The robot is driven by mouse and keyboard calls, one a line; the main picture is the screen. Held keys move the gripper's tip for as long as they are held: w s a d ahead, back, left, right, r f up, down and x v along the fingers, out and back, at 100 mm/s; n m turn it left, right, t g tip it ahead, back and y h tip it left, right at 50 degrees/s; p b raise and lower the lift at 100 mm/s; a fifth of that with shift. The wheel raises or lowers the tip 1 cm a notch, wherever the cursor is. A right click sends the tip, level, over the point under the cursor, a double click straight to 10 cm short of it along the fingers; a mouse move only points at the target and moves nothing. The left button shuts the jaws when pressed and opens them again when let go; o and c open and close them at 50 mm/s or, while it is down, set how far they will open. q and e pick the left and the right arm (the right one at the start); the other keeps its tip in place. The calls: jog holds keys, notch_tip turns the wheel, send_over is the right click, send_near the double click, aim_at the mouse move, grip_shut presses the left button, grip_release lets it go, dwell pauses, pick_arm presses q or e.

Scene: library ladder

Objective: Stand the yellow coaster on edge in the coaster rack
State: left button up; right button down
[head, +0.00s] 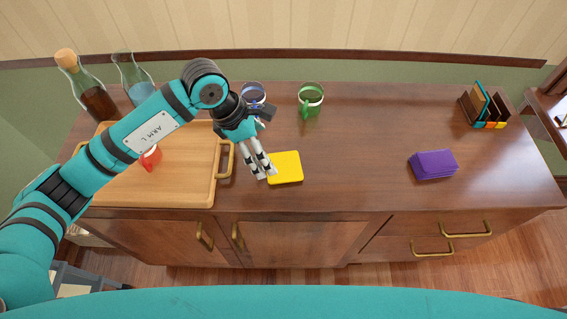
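The yellow coaster (287,168) lies flat on the wooden cabinet top, near its front edge. My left gripper (267,174) reaches down at the coaster's left side. Its two fingertips are a little apart, with a narrow gap between them, and one overlaps the coaster's left edge in the picture. I cannot tell whether it touches the coaster. The dark coaster rack (502,106) stands at the back right, with upright dividers, a teal piece and a tan piece standing in it, and coloured marks along its front. My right gripper is out of view.
A purple stack (433,164) lies in front of the rack. A blue-rimmed mug (253,92) and a green mug (311,100) stand at the back. A wooden tray (190,188) with a red mug (151,157) fills the left, near two bottles. The centre right is clear.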

aim_at(283, 166)
pick_arm(q)
jog(key=x, duration=0.3)
jog(key=p+x, duration=0.1)
jog(key=x, duration=0.1)
jog(key=d+p+x, duration=0.1)
jog(key=x, duration=0.2)
jog(key=shift+s+r, duration=0.15)
jog(key=shift+r, duration=0.1)
jog(key=shift+f, duration=0.3)
jog(key=c, duration=1.1)
jog(key=shift+r, duration=0.1)
